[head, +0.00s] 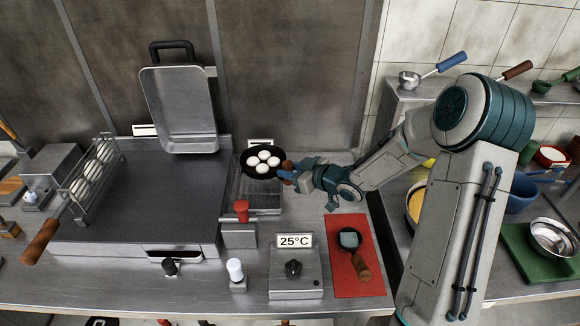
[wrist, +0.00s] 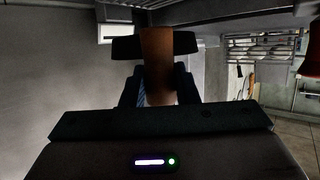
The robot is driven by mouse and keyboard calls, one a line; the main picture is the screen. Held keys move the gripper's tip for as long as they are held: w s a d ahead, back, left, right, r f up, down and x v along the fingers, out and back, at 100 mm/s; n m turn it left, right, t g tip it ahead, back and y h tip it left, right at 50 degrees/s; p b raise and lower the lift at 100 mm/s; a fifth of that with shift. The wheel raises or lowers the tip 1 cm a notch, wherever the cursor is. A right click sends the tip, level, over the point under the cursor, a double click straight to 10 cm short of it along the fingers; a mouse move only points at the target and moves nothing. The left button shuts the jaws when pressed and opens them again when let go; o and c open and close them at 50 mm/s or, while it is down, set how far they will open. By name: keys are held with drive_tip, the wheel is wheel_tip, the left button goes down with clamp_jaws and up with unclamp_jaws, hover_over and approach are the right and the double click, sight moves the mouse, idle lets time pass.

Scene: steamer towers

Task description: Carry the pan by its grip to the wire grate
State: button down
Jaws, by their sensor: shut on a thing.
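The pan (head: 246,171) is small, round and black, with several white round pieces of food in it. My gripper (head: 288,173) is shut on its brown grip (wrist: 157,60), coming from the right side. The dark fingers (wrist: 157,92) flank the grip in the wrist view. The wire grate (head: 262,202) is a silver rack on the counter. The pan appears level over its back part and hides some of it. I cannot tell whether the pan touches the grate.
A large griddle with a raised metal lid (head: 180,110) stands left of the grate. A red knob (head: 241,208) and a 25°C control box (head: 295,272) stand in front. A red mat (head: 345,285) with a brown-handled tool lies to the right. The back wall is close behind.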

drive_tip(key=shift+d+r, duration=0.2)
drive_tip(key=shift+r, duration=0.05)
drive_tip(key=shift+p, duration=0.5)
drive_tip(key=shift+d+r+n+y+p, duration=0.15)
drive_tip(key=shift+n+y+p, duration=0.15)
drive_tip(key=shift+p, duration=0.15)
drive_tip(key=shift+s+g+p, duration=0.1)
drive_tip(key=shift+g+p, duration=0.2)
drive_tip(key=shift+g, duration=0.1)
wheel_tip(320, 180, down, 6)
drive_tip(key=b, duration=0.5)
drive_tip(key=shift+f, duration=0.25)
drive_tip(key=shift+f+b, duration=0.3)
drive_tip(key=shift+f, duration=0.05)
drive_tip(key=c, duration=1.1)
unclamp_jaws()
drive_tip(key=shift+o, duration=0.2)
drive_tip(key=shift+f, duration=0.1)
